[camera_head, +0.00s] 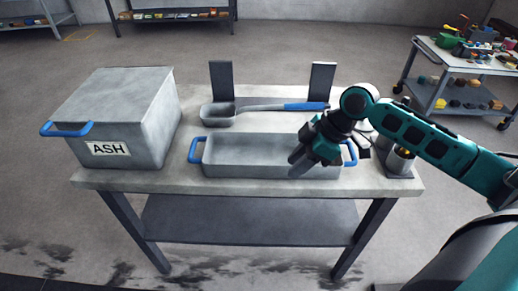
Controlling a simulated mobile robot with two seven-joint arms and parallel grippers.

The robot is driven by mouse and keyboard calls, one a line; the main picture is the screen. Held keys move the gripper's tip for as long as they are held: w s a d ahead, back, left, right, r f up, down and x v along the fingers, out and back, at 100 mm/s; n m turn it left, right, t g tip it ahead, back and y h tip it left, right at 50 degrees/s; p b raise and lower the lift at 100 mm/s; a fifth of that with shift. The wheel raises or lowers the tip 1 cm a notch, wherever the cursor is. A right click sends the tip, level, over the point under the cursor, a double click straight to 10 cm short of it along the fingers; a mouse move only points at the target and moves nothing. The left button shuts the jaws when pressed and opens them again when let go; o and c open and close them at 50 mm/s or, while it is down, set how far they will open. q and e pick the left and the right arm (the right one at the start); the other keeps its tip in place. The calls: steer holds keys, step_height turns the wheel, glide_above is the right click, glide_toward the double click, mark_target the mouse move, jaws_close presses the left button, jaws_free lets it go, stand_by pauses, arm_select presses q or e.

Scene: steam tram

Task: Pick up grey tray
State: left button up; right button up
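The grey tray (245,171) sits on the table. It is long and open-topped, and looks empty where its inside shows. It has a blue handle at its left end and another at its right end, the right one partly covered by my arm. My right gripper (299,162) is over the right part of the tray, its fingers pointing down and left. The fingers overlap the tray in the picture; I cannot tell if they touch it, or whether they are open or shut. My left gripper is not in view.
A grey box labelled ASH (125,120) stands left of the tray. A scoop with a blue handle (306,106) lies behind it, near two dark uprights. A dark container (398,163) stands at the table's right end. A tool cart (458,66) is at the far right.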

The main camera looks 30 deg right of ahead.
glide_toward(272, 178)
steer(key=x, duration=0.4)
steer(key=w+a+b+x, duration=0.1)
steer(key=x, duration=0.2)
steer(key=shift+a+r, duration=0.1)
steer(key=shift+r, duration=0.25)
steer(key=shift+s, duration=0.1)
jaws_close()
stand_by(1.3)
steer(key=shift+r, duration=0.1)
